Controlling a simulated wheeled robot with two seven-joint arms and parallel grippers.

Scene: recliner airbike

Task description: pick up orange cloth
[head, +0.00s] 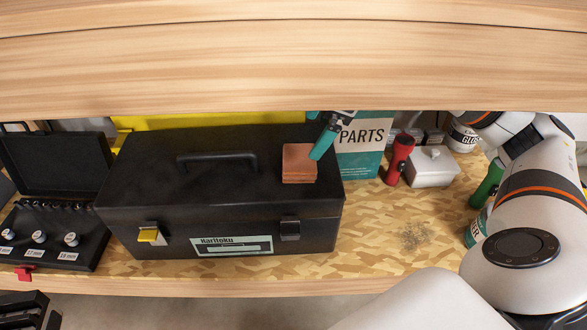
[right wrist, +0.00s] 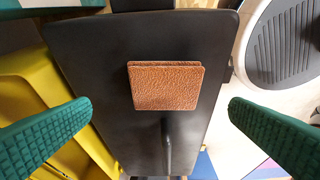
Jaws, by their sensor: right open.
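The orange cloth (head: 299,164) is a small folded square lying on the right end of the black toolbox lid (head: 140,175). In the right wrist view the cloth (right wrist: 166,86) lies between and beyond the two green fingers, on the dark lid (right wrist: 90,50). My right gripper (right wrist: 160,125) is open and empty, with its fingers wide apart on either side of the cloth. My left gripper is not in view.
A wooden shelf (head: 290,60) overhangs the workbench (head: 390,225). The toolbox handle (head: 217,160) stands left of the cloth. A PARTS book (head: 361,150), a red flashlight (head: 399,160) and a white box (head: 434,167) stand to the right. An open socket case (head: 50,235) is at left.

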